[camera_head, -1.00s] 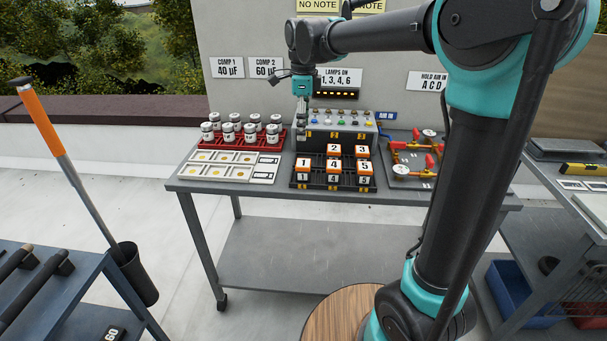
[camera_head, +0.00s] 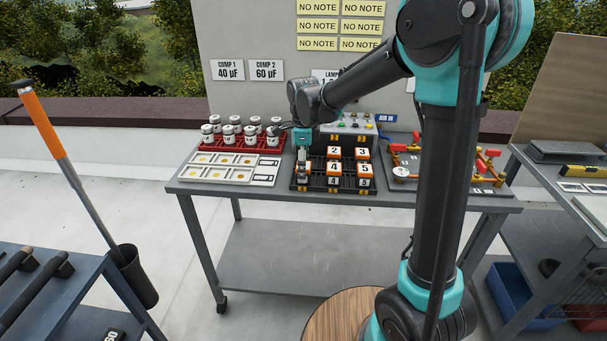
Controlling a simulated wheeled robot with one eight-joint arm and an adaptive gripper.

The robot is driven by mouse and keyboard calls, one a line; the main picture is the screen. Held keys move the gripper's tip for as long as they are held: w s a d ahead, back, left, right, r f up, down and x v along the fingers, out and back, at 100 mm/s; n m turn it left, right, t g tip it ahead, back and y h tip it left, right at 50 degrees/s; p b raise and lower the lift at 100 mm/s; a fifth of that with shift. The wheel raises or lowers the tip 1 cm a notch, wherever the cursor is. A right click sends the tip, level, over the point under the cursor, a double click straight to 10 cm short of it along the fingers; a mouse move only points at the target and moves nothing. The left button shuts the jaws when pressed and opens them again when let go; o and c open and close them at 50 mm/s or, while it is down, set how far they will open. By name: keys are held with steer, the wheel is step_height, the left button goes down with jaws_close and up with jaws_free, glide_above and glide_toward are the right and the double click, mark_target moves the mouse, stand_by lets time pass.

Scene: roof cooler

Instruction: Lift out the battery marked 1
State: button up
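The orange and white battery marked 1 (camera_head: 302,180) stands at the front left of the black battery tray (camera_head: 320,190). My gripper (camera_head: 302,170) points down right over it, and its fingers hide most of the battery's top and face. Whether the fingers are closed on it, or touching it, is too small to tell. The batteries marked 2 (camera_head: 334,152), 3 (camera_head: 362,154), 4 (camera_head: 333,169) and 5 (camera_head: 365,170) stand in the tray to the right of my gripper.
A red rack (camera_head: 262,146) of white cans stands behind and left. A pale tray (camera_head: 212,170) with yellow discs lies at left. A grey button panel (camera_head: 357,129) is behind the batteries. A plate with red valves (camera_head: 440,165) lies to the right, partly behind my arm.

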steer(key=shift+f, duration=0.35)
steer(key=shift+c, duration=0.3)
steer(key=c, duration=1.5)
steer(key=shift+r, duration=0.15)
